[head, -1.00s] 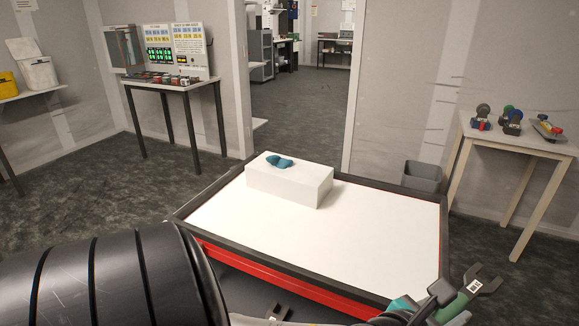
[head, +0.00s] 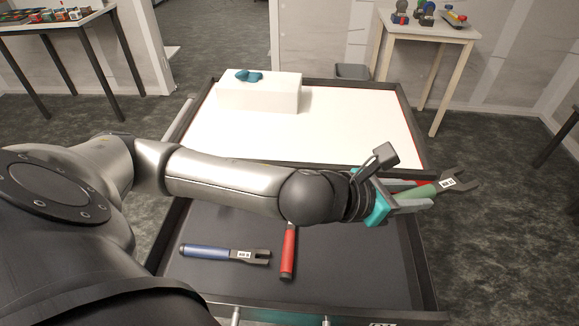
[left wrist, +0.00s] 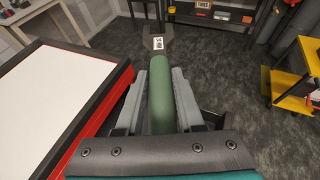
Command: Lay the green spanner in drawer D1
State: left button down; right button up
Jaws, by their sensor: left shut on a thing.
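The green spanner (head: 452,184) has a dark grey open jaw and a white label. My left gripper (head: 412,197) is shut on its green handle and holds it near the right edge of the bench. In the left wrist view the spanner (left wrist: 161,100) lies between the two grey fingers (left wrist: 161,105), jaw pointing away, with floor beyond it. An open drawer (head: 345,280) with a dark floor lies below my left arm. Its front label is cut off, so I cannot read it. My right gripper is not in view.
In the drawer lie a blue-handled spanner (head: 208,252) and a red-handled tool (head: 289,252), its upper end hidden by my arm. The drawer's right part is bare. On the white bench top (head: 350,125) stands a white block (head: 258,95) bearing a teal object (head: 249,76).

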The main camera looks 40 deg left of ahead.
pick_arm(q)
jog(key=shift+d+f+m+g+h, duration=0.2)
jog(key=shift+m+g+h, duration=0.3)
jog(key=shift+m+h, duration=0.35)
jog(key=shift+s+a+f+m+g+h+p, duration=0.15)
jog(key=shift+s+a+f+m+g+h, duration=0.1)
jog(key=shift+f+m+g+h, duration=0.15)
jog(key=shift+s+a+f+m+g+h+p, duration=0.15)
jog(key=shift+s+f+m+g+h, duration=0.1)
jog(key=shift+f+m, duration=0.15)
jog(key=shift+m+g+h, duration=0.8)
jog(key=shift+m+g, duration=0.15)
jog(key=shift+s+a+f, duration=0.35)
jog(key=shift+a+f, duration=0.1)
jog(key=shift+a, duration=0.15)
jog(key=shift+s+a+f, duration=0.3)
jog(key=shift+a+f, duration=0.1)
jog(key=shift+a, duration=0.2)
jog(key=shift+s+a+f, duration=0.35)
jog(key=shift+a+f, duration=0.1)
jog(key=shift+a, duration=0.15)
jog(key=b, duration=0.7)
send_over(354, 267)
notch_tip(354, 267, down, 15)
jog(key=shift+f, duration=0.2)
notch_tip(354, 267, down, 4)
jog(key=shift+r+b, duration=0.15)
jog(key=shift+b, duration=0.3)
jog(key=shift+f, duration=0.5)
